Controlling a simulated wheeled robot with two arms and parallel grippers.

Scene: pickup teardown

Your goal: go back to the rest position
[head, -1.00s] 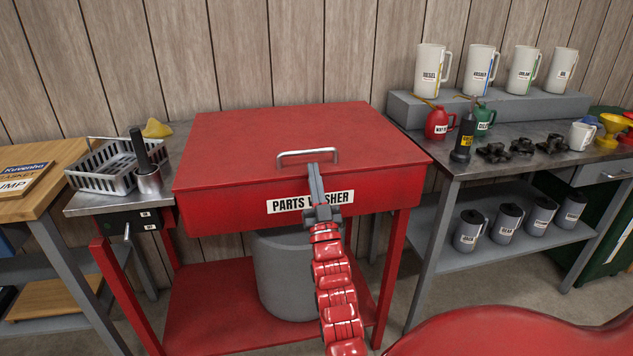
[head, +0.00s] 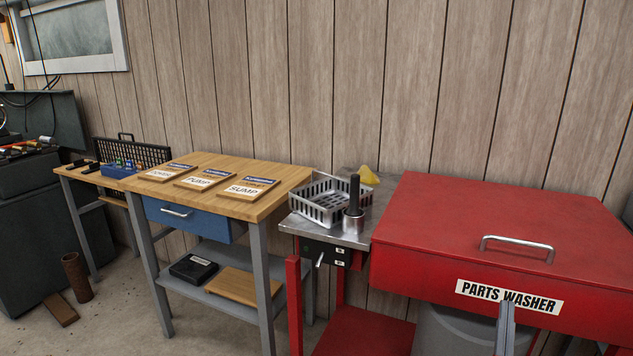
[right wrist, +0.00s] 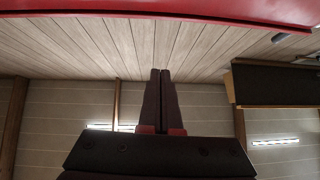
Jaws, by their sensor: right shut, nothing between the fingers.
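My right gripper (head: 506,322) shows at the bottom right of the head view, in front of the red parts washer (head: 480,215) and overlapping its label. Its two fingers are together with nothing between them. In the right wrist view the closed fingers (right wrist: 160,78) point up toward wooden panelling, with a red edge (right wrist: 150,12) across the top. The washer's lid is down, with its metal handle (head: 517,247) on top. I cannot tell whether the fingers touch the washer's front. My left gripper is not in view.
A steel side shelf (head: 300,225) holds a wire basket (head: 325,200), a cup with a dark-handled tool (head: 354,215) and a yellow piece (head: 369,175). A wooden bench (head: 285,180) with several labelled boards stands left of it. The floor at lower left holds a rusty cylinder (head: 76,277).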

